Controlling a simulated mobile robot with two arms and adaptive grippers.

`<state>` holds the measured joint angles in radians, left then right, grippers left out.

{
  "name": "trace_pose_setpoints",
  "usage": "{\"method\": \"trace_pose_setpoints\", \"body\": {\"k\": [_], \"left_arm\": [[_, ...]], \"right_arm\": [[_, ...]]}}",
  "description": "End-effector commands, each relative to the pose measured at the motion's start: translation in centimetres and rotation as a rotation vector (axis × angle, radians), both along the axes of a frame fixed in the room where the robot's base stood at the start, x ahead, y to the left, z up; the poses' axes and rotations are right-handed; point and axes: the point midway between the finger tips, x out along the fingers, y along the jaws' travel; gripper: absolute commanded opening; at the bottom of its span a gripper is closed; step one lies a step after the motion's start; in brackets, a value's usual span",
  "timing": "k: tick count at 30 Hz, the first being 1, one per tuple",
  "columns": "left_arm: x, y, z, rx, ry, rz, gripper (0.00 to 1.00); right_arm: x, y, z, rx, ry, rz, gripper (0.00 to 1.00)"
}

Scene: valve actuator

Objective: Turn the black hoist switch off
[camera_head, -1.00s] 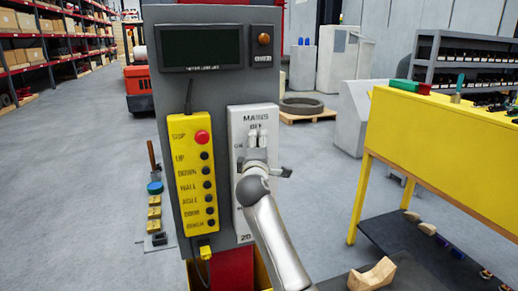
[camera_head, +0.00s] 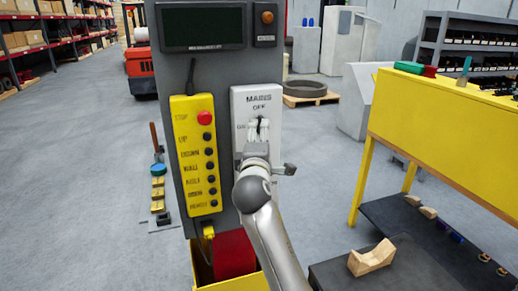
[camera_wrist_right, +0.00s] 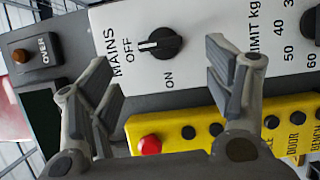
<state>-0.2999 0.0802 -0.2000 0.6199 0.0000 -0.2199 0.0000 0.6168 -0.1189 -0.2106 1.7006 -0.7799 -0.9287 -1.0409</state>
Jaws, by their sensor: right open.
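The black hoist switch (camera_wrist_right: 160,43) is a round knob on a white MAINS panel (camera_wrist_right: 200,85). In the right wrist view its white pointer mark points at the OFF label, and the ON label lies below it. My right gripper (camera_wrist_right: 160,65) is open, with one finger on each side of the knob in the picture and a visible gap to both. In the head view my right gripper (camera_head: 257,148) is in front of the panel, just below the switch (camera_head: 260,128), and covers the panel's lower part. My left gripper is not in view.
A yellow button box (camera_head: 196,155) with a red stop button (camera_head: 204,118) hangs left of the panel. A dark display (camera_head: 202,26) and an orange lamp (camera_head: 267,17) are above. A yellow bench (camera_head: 440,120) stands at the right, with open floor between.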

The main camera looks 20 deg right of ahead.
Motion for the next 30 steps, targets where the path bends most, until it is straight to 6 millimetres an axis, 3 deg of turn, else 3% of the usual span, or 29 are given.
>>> {"method": "trace_pose_setpoints", "body": {"k": [9, 23, 26, 29, 30], "left_arm": [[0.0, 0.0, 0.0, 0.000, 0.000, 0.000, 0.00], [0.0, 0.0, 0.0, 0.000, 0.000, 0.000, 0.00], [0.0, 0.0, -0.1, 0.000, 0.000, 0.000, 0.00], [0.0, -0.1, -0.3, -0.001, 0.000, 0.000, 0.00], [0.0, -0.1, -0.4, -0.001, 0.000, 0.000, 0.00]], "right_arm": [[-3.5, 1.3, -0.1, 0.001, 0.001, 0.000, 0.75], [-3.9, 1.5, -0.4, 0.003, 0.004, 0.002, 0.75], [-3.3, 1.8, -2.7, 0.017, 0.035, 0.016, 0.75], [-2.4, 2.4, -7.7, 0.057, 0.097, 0.049, 0.75], [-2.1, 2.7, -10.5, 0.081, 0.130, 0.065, 0.75]]}}
